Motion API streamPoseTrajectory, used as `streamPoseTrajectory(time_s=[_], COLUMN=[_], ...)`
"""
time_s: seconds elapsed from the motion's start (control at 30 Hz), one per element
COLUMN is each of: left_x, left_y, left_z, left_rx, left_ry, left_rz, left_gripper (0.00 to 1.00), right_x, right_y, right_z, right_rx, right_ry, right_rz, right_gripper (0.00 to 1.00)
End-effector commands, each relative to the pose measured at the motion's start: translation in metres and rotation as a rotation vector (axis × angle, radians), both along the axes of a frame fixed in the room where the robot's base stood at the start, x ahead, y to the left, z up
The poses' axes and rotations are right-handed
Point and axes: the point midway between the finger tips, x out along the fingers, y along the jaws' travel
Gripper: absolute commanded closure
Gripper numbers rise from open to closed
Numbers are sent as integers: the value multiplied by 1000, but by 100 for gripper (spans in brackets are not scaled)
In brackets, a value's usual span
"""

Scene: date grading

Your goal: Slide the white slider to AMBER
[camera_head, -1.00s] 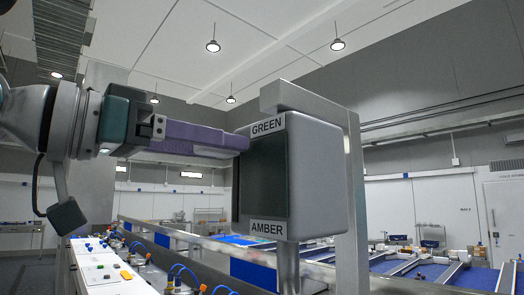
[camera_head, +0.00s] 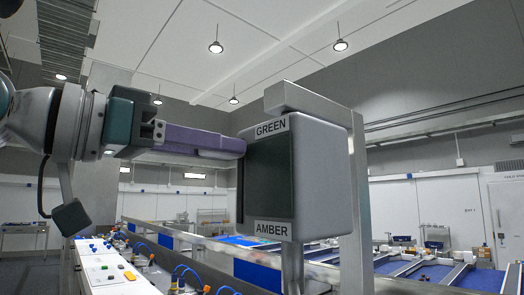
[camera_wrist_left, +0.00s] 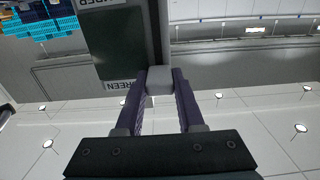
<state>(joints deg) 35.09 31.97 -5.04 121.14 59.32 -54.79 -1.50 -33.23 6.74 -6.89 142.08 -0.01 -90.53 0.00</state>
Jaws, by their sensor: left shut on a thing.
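The grey box (camera_head: 322,185) hangs on a metal post and has a dark face (camera_head: 268,180). Its GREEN label (camera_head: 271,128) is at the top and its AMBER label (camera_head: 270,229) is at the bottom. My left gripper (camera_head: 241,148) reaches in from the left, level with the upper part of the face, just below GREEN. In the left wrist view, which shows the box inverted, its two purple fingers are shut on the pale slider (camera_wrist_left: 160,80), near the GREEN end. In the head view the fingers hide the slider. My right gripper is not in view.
The metal post and arm (camera_head: 358,200) stand around the box's top and right side. Below and behind is a long bench (camera_head: 118,280) with buttons and blue tubes. Blue conveyor lanes (camera_head: 400,270) lie to the right. The space left of the face below my gripper looks clear.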

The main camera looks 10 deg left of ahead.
Motion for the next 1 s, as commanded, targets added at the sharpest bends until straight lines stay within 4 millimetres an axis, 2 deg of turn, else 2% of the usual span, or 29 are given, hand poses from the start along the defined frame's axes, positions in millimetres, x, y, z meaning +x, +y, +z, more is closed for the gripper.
streamPoseTrajectory(time_s=[0.7,0.87,1.0], left_x=[0,1,1], left_y=[-1,0,-1], left_z=[-3,-24,-55], left_rx=[0,2,4], left_ry=[2,3,3], left_rz=[-1,0,0], left_gripper=[100,100,100], right_x=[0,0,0], right_y=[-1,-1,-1], right_z=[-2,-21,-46], right_rx=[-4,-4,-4], right_ry=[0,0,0], right_rz=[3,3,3], right_gripper=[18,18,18])
